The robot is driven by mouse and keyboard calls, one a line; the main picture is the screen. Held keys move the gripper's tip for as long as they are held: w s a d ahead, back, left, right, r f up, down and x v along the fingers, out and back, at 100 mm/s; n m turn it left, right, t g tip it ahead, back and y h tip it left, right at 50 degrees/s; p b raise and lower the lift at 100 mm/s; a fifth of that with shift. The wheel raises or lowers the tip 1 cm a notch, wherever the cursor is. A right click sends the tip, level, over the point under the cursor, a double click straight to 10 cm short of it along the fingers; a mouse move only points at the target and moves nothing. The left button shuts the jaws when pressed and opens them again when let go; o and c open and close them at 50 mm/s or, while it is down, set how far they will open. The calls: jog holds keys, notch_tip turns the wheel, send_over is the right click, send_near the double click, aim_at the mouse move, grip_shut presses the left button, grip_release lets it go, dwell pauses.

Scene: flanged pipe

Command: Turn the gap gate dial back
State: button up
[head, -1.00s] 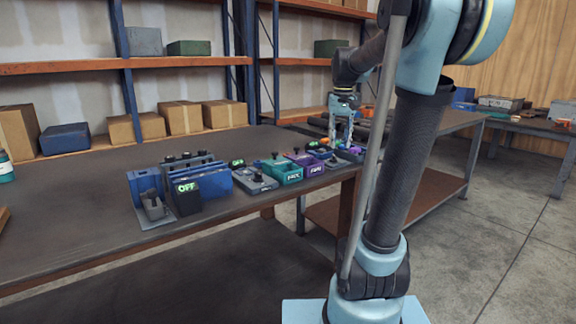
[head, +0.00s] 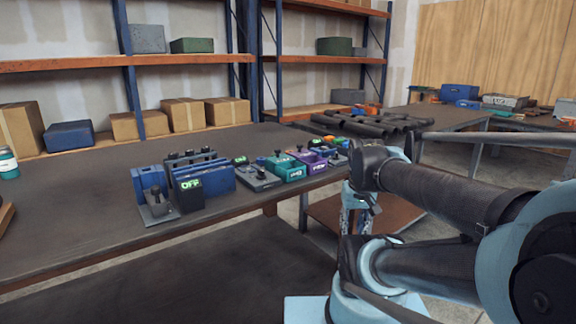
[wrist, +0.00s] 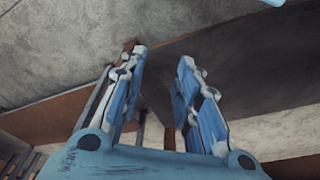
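A row of control boxes stands along the front of the dark workbench (head: 85,215). I cannot tell which part is the gap gate dial; the knobs are too small and no label names it. A grey box with a black knob (head: 257,178), a teal box (head: 288,168) and a purple box (head: 313,162) stand in the middle of the row. Smaller boxes at its right end are partly hidden by my arm. My gripper (wrist: 160,57) is open and empty in the wrist view, its two fingers apart. In the head view it hangs beyond the bench's front edge, apart from the boxes.
A blue unit with a green "OFF" display (head: 190,185) stands at the row's left end, beside a small grey switch box (head: 158,210). Dark pipes (head: 355,124) lie on the bench behind. Shelves with cardboard boxes (head: 183,115) stand at the back. The bench's left part is mostly clear.

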notch_tip(320, 180, down, 2)
jog(key=s, duration=0.1)
notch_tip(320, 180, up, 32)
jog(key=g, duration=0.2)
send_over(336, 155)
jog(key=w, duration=0.3)
jog(key=f, duration=1.7)
jog(key=shift+s+d, duration=0.1)
jog(key=shift+d, duration=0.1)
grip_shut()
